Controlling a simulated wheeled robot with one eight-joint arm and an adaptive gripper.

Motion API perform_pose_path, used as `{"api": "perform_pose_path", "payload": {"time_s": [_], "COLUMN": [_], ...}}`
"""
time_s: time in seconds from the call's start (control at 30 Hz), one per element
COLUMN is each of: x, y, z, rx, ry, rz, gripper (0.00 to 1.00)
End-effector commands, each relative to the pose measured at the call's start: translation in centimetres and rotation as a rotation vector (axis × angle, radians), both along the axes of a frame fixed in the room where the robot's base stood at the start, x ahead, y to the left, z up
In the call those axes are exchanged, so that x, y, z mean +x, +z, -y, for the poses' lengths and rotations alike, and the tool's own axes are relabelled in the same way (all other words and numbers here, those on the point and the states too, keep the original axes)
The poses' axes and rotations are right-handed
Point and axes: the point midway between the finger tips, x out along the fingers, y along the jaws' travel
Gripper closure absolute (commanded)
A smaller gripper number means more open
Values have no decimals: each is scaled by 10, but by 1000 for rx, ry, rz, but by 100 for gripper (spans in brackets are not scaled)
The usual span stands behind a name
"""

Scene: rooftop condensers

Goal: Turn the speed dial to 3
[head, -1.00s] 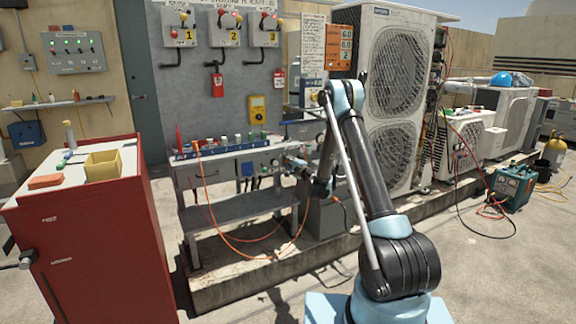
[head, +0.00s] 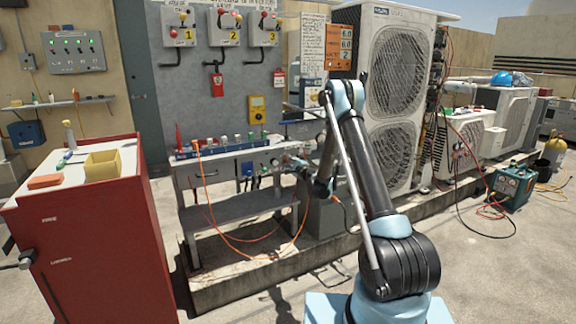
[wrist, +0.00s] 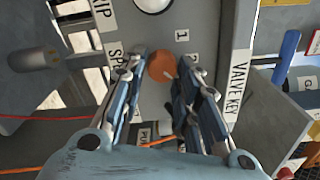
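The speed dial is a round orange-brown knob (wrist: 160,66) on a grey panel in the wrist view. A small white mark shows at its lower right edge. A partly hidden label starting "SP" is to its left, and a "1" label (wrist: 182,34) is to its upper right. The other scale numbers are hidden or unreadable. My gripper (wrist: 161,68) has one finger on each side of the knob, with the fingers apart. I cannot tell whether they touch it. In the head view my gripper (head: 297,163) is at the right end of the bench's front panel; the dial is not distinguishable there.
A white round part (wrist: 152,3) sits above the dial, and a "VALVE KEY" label (wrist: 240,80) is to its right. An orange cable (head: 215,215) hangs before the bench (head: 240,211). A red cabinet (head: 95,245) stands left; a condenser (head: 377,120) stands behind my arm.

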Motion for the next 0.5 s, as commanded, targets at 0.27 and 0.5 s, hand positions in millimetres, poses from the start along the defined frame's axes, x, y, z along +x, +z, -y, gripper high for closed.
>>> {"api": "perform_pose_path", "payload": {"time_s": [0.27, 0.5], "x": [-1, -10], "y": [1, 1], "z": [-3, 2], "rx": [0, 1], "ry": [6, 8], "rz": [0, 1], "gripper": [56, 56]}}
